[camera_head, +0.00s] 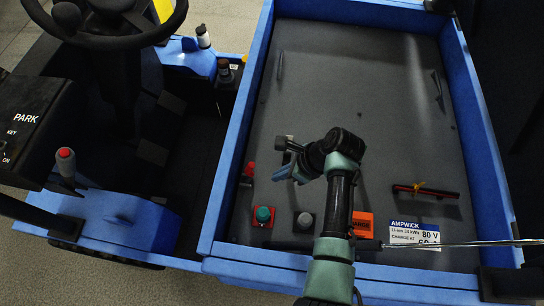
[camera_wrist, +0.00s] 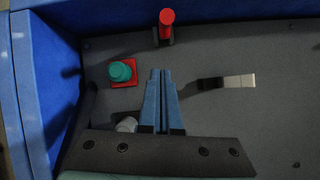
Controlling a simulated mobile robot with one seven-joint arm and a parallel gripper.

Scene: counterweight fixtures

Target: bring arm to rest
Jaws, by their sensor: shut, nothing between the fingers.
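My gripper (camera_head: 280,174) hangs over the grey panel (camera_head: 350,90) of the blue-rimmed bed, at the end of my bent teal and black arm. In the wrist view its two blue fingers (camera_wrist: 161,73) lie together with nothing between them. They point toward a red-topped handle (camera_wrist: 167,18), and I see no contact. A teal knob on a red square base (camera_wrist: 121,71) is left of the fingers. A lever with a pale metal end (camera_wrist: 240,81) is to their right. A grey knob (camera_wrist: 126,125) is partly hidden by the gripper body.
A thin rod (camera_head: 460,243) crosses the front. The steering wheel (camera_head: 105,25) is at left. The panel's far part is mostly clear.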

